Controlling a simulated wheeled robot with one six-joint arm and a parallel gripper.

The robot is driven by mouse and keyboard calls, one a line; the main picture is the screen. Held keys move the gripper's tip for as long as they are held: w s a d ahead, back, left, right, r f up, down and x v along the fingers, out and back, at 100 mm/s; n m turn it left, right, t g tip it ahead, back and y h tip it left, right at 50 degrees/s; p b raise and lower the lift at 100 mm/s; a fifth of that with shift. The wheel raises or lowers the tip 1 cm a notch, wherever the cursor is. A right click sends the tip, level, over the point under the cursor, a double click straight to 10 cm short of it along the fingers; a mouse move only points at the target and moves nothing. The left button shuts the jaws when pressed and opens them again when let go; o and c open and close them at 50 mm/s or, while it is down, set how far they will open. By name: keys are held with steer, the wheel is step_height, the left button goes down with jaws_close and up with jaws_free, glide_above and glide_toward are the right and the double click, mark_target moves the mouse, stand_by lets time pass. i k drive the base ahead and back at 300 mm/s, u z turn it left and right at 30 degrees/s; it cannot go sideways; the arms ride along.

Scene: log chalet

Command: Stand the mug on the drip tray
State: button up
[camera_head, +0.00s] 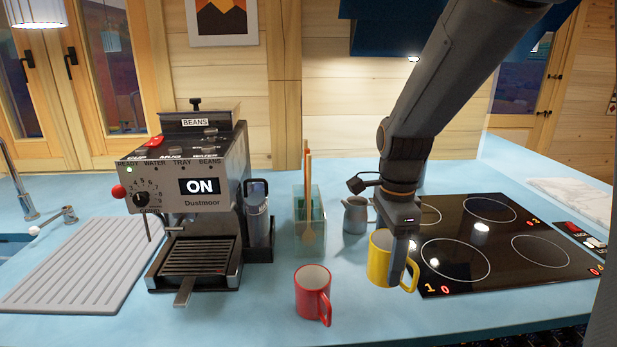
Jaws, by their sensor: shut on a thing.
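A yellow mug (379,262) is upright at the right, beside the cooktop's left edge. My gripper (401,268) points down and is shut on the yellow mug, in front of part of it. I cannot tell whether the mug's base touches the counter. A red mug (311,291) stands upright on the counter, left of the yellow one, with its handle toward the front right. The drip tray (186,257), a dark slotted grate, is at the foot of the coffee machine (208,165) on the left. Nothing stands on it.
A glass holder with wooden utensils (309,228) and a small metal jug (355,215) stand behind the mugs. The black cooktop (487,240) is at the right. A grey ribbed draining board (75,265) lies left of the machine. A metal handle (186,291) juts forward below the tray.

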mark_target(202, 260)
steer(key=k, duration=0.95)
steer(key=u, duration=0.05)
